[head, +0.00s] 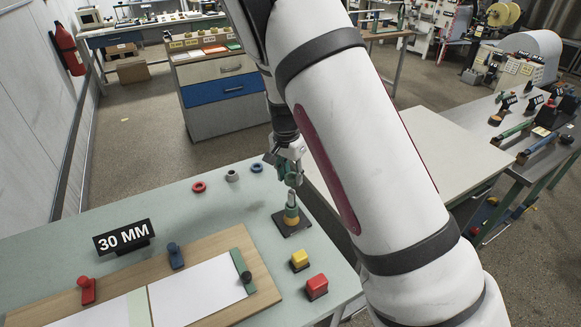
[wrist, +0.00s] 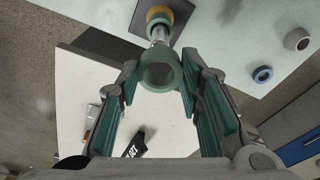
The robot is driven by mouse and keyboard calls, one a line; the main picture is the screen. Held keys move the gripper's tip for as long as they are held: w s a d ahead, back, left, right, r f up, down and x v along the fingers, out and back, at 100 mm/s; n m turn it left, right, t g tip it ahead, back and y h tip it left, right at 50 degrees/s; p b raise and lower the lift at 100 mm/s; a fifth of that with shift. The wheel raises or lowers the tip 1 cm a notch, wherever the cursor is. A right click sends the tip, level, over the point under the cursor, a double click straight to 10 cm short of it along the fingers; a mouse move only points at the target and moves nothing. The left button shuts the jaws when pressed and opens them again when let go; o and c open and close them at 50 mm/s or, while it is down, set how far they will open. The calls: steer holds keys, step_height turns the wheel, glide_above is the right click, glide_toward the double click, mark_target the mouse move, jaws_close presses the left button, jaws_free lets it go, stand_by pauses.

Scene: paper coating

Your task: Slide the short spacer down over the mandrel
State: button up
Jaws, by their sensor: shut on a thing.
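My gripper (head: 291,180) is above the mandrel (head: 291,197), a pale metal post standing upright on a dark square base (head: 298,229). In the wrist view, my gripper (wrist: 158,80) is shut on a green ring-shaped spacer (wrist: 172,86), held between its fingers. The mandrel's metal shaft (wrist: 159,33) shows just past the ring. The ring is in line with the shaft's end, but I cannot tell whether the shaft has entered it. Low on the mandrel sit a green ring (head: 291,212) and an orange ring (wrist: 158,14).
A red ring (head: 199,187), a grey ring (head: 232,176) and a blue ring (head: 257,168) lie on the table left of the mandrel. Yellow (head: 299,260) and red (head: 316,287) blocks stand in front. A wooden board (head: 262,290) with paper and a "30 MM" sign (head: 124,237) are at left.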

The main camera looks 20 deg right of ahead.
mark_target(291, 191)
steer(key=shift+f, duration=1.1)
steer(key=shift+f+b, duration=0.55)
steer(key=shift+f, duration=1.5)
stand_by(0.8)
steer(key=o, duration=1.2)
steer(key=shift+c, duration=0.2)
steer(key=r, duration=0.8)
steer(key=a+r, duration=0.1)
steer(key=r, duration=0.3)
steer(key=shift+s+a, duration=0.1)
steer(key=shift+s, duration=0.3)
